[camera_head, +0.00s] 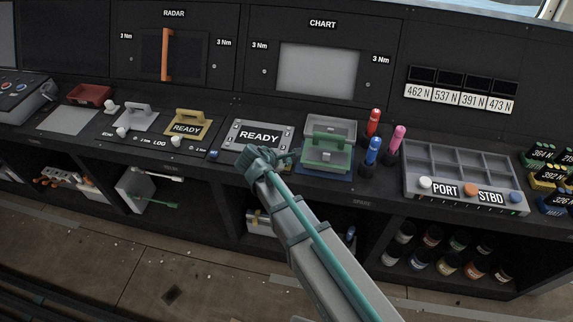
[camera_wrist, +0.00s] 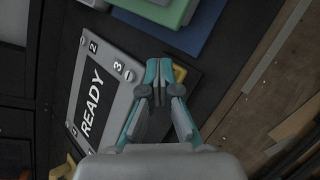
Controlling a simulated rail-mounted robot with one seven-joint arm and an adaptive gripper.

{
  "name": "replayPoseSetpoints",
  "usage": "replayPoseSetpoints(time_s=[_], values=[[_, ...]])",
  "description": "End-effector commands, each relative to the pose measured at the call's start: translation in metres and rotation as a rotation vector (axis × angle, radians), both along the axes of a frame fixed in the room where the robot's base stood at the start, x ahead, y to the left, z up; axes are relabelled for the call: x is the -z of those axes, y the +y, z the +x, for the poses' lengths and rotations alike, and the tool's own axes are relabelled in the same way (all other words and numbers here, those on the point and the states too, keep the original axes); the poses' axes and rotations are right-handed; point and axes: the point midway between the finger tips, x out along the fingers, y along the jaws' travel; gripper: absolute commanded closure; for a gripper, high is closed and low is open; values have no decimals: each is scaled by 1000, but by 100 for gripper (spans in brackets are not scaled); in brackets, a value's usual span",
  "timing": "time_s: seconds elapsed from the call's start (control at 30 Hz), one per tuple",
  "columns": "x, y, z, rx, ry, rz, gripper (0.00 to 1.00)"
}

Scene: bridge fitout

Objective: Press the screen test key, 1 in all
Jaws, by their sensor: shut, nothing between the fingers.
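My gripper (camera_head: 268,158) is shut and empty, above the front right part of a grey plate (camera_head: 235,130) with a READY display. In the wrist view my fingertips (camera_wrist: 158,72) are together, just right of the plate (camera_wrist: 112,55), whose visible corners bear numbers. A small yellow piece (camera_wrist: 180,74) on a dark base lies beside the fingertips, partly hidden by them; contact cannot be told. In the head view my gripper hides that spot. No label naming a screen test key can be read. The CHART screen (camera_head: 318,70) on the back panel is plain grey.
A green tray-like fixture (camera_head: 325,155) on a blue mat stands right of my gripper. Red, blue and pink marker-like items (camera_head: 372,150) stand beyond it. A yellow-framed READY plate (camera_head: 188,124) lies to the left. A grey compartment tray (camera_head: 465,165) sits at right.

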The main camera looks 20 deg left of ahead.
Motion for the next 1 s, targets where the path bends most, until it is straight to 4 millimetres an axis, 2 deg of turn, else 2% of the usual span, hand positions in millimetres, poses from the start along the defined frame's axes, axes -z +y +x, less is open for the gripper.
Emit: replayPoseSetpoints(time_s=[0.3, 0.77, 1.0], values=[[-16, 0, 0, 0, 0, 0, 100], [-19, 0, 0, 0, 0, 0, 100], [-37, 0, 0, 0, 0, 0, 100]])
